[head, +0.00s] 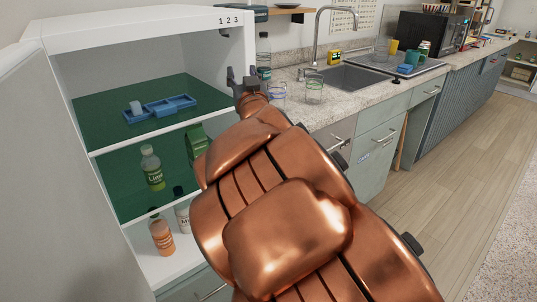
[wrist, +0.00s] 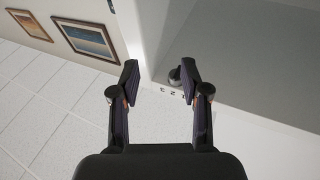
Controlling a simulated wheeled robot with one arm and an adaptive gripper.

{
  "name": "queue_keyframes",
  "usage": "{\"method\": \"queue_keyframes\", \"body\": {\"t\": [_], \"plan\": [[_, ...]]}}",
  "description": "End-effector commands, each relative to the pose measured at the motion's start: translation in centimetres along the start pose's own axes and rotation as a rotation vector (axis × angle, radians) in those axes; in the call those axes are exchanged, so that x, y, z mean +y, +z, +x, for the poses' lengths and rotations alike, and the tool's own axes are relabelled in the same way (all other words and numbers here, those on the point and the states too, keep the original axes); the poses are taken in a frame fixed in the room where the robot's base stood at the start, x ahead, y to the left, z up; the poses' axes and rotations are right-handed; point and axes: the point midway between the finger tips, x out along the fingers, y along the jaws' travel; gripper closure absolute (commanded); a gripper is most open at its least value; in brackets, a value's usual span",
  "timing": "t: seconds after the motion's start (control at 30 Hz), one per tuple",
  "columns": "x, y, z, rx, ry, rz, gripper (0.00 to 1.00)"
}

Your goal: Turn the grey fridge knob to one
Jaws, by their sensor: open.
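The white fridge (head: 130,22) stands open at the left in the head view. The digits 1 2 3 are printed on its upper front edge, with the small grey knob (head: 225,33) just below them. My gripper (head: 241,76) is lower than the knob, near the fridge's right front edge. In the wrist view my gripper (wrist: 159,72) is open and empty. There the knob (wrist: 174,77) shows between the fingers, closer to the right finger and partly behind it. I cannot tell whether they touch. The knob's pointing direction is too small to read.
The fridge shelves hold a blue tray (head: 160,110), a lime bottle (head: 151,168) and other bottles. Right of the fridge, the counter (head: 345,108) holds clear glasses (head: 314,90), a tall bottle (head: 263,55) and a sink (head: 352,78). The wooden floor (head: 450,150) at the right is clear.

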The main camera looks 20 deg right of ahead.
Motion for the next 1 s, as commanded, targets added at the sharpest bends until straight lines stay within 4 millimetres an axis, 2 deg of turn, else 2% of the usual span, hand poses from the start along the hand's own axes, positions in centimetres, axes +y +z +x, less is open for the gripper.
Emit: {"method": "queue_keyframes", "body": {"t": [0.1,0.57,1.0], "plan": [[0.8,1.9,-0.6,-0.051,0.023,0.001,0.54],[3.1,8.2,-3.3,-0.244,0.096,0.001,0.54],[4.7,14.2,-6.8,-0.432,0.148,0.002,0.54]]}}
